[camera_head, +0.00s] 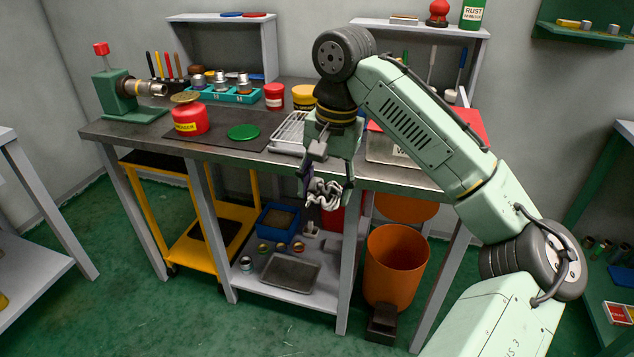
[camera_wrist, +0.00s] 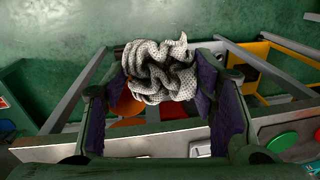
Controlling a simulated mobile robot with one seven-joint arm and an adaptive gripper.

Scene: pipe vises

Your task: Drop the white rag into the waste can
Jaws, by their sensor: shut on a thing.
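My gripper (camera_head: 326,187) is shut on the white rag (camera_head: 325,194), a crumpled, dotted cloth. I hold it in the air in front of the workbench's front edge. In the wrist view the rag (camera_wrist: 160,70) bunches between my gripper's fingers (camera_wrist: 165,85). The waste can (camera_head: 394,262) is an orange round bin with a black pedal at its foot, on the floor below the bench. Its orange lid (camera_head: 405,207) stands raised at the back, so the can is open. The rag is up and to the left of the can in the head view.
The workbench (camera_head: 107,131) carries a red tin (camera_head: 190,118), a green lid (camera_head: 243,132) and a wire rack (camera_head: 287,131). A bench leg (camera_head: 347,270) stands just left of the can. Below are a lower shelf (camera_head: 310,299) and a yellow cart (camera_head: 190,255).

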